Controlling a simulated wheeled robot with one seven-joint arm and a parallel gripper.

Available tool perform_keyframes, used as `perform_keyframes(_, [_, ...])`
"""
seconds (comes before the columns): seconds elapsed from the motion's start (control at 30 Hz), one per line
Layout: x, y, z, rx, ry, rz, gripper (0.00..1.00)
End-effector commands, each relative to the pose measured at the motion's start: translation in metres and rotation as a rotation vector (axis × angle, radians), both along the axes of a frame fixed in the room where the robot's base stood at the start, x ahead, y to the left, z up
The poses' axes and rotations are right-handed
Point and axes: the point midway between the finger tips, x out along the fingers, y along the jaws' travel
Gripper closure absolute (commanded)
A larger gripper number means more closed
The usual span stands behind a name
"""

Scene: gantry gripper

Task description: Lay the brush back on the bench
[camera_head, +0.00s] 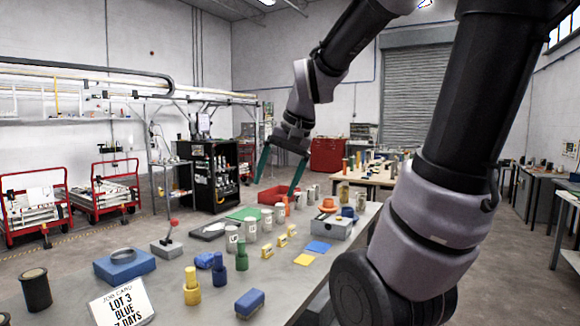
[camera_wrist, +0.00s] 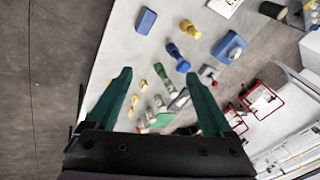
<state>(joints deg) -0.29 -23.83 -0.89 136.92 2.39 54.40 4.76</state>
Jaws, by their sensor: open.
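My gripper (camera_head: 277,187) is open, its two green fingers spread apart above the far part of the bench. In the wrist view, my gripper (camera_wrist: 158,73) has nothing between its fingertips. The grey bench (camera_head: 190,318) carries many small things, and it also shows in the wrist view (camera_wrist: 120,50). I cannot make out a brush with certainty in either view. A blue block (camera_head: 250,303) lies at the bench's near edge; it also shows in the wrist view (camera_wrist: 146,21). I cannot tell whether it has bristles.
Yellow (camera_head: 192,287), blue (camera_head: 219,272) and green (camera_head: 242,256) pegs stand on the bench. A blue block with a ring (camera_head: 125,267), a black cup (camera_head: 36,290) and a job card (camera_head: 122,304) are at the left. A red tray (camera_head: 272,195) is farther back.

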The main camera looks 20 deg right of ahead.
Motion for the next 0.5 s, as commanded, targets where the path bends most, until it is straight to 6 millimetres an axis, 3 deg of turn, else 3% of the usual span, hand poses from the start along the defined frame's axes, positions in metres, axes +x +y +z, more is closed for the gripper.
perform_keyframes(0.03, [-0.014,-0.001,0.013,-0.018,-0.061,0.019,0.14])
perform_keyframes(0.2, [-0.048,-0.005,0.034,-0.073,-0.198,0.071,0.14])
perform_keyframes(0.5, [-0.065,-0.007,0.041,-0.107,-0.268,0.097,0.14])
